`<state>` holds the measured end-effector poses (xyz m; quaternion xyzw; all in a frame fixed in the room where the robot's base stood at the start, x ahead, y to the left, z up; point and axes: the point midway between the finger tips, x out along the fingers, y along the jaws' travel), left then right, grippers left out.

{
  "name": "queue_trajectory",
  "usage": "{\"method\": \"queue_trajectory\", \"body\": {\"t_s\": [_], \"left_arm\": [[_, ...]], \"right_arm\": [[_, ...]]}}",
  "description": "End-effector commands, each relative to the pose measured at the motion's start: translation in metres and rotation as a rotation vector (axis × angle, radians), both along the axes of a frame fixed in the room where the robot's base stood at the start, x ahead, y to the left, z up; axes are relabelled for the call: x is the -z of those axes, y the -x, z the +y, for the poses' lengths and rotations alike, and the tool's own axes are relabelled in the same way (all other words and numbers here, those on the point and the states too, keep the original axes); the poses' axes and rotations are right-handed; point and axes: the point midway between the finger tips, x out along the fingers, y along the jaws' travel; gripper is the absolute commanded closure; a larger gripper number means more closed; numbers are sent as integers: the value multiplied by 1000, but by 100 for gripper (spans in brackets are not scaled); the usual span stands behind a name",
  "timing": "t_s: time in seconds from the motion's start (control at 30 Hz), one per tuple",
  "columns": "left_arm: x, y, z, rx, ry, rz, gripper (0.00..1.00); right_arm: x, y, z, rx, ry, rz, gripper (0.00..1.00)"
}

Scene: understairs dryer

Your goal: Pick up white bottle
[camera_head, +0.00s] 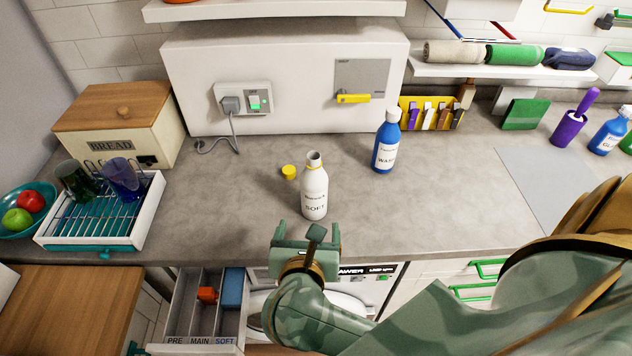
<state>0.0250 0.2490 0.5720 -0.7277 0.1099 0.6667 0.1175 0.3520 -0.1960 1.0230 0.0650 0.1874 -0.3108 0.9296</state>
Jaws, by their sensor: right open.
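The white bottle (314,194) stands upright on the grey counter, with "SOFT" on its label and its neck open. A small yellow cap (289,172) lies on the counter just left of its neck. My right gripper (306,232) is open and empty at the counter's front edge, just below the bottle in the picture. A gap seems to lie between them, but the exact distance is hard to judge. My left gripper is not in view.
A blue bottle (387,142) stands behind and right of the white one. A dish rack (148,207) with glasses is at left, by a bread box (118,122). An open detergent drawer (172,311) sticks out below the counter. Counter on both sides of the white bottle is mostly clear.

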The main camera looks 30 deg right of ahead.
Motion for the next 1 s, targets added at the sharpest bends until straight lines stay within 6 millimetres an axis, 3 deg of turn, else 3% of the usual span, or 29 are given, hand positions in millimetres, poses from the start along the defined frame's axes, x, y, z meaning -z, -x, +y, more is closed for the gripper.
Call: {"method": "queue_trajectory", "body": {"t_s": [0.33,0.8,1.0], "left_arm": [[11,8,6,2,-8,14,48],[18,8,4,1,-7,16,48],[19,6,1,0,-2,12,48]], "right_arm": [[32,-60,-46,1,11,-2,19],[57,-102,-80,0,13,0,19],[61,-110,-86,0,8,0,19]]}}
